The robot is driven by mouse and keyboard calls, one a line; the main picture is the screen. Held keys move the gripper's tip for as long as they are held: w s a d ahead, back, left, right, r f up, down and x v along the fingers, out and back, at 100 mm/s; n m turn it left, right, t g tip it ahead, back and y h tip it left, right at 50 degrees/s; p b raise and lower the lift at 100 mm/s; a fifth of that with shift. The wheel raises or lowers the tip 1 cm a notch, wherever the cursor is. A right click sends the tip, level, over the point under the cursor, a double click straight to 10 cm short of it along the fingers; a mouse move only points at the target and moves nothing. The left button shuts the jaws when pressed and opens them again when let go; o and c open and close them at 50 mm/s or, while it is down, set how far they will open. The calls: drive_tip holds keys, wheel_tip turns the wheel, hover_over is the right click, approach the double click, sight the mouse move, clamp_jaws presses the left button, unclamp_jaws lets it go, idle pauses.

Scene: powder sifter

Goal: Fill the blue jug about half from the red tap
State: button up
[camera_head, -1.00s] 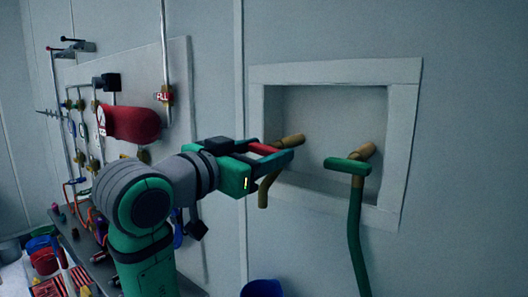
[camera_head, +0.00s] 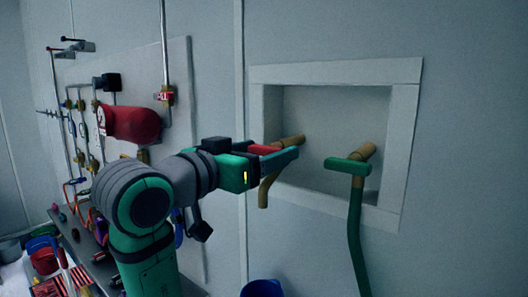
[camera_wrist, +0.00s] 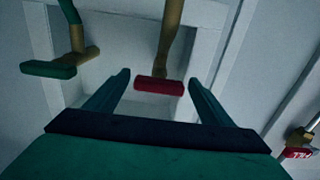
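The red tap's handle (camera_head: 264,149) is a short red bar on a brass body with a downward spout (camera_head: 264,190), in the wall recess. My gripper (camera_head: 288,153) is at this handle. In the wrist view my gripper (camera_wrist: 157,77) is open, its fingers on either side of the red handle (camera_wrist: 159,86), with a gap on each side. The blue jug (camera_head: 262,289) shows only its top at the bottom edge of the head view, below the spout. Its inside is not visible, and no water stream shows.
A green-handled tap (camera_head: 347,165) with a green hose (camera_head: 355,235) is to the right in the same recess (camera_head: 338,71). A panel with pipes and a red cylinder (camera_head: 132,123) is at left. A cluttered bench (camera_head: 75,240) lies behind my arm.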

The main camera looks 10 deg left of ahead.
drive_tip(key=shift+s, duration=0.1)
drive_tip(key=v, duration=1)
drive_tip(key=shift+s+a, duration=0.15)
drive_tip(key=shift+s, duration=0.1)
drive_tip(key=shift+f, duration=0.1)
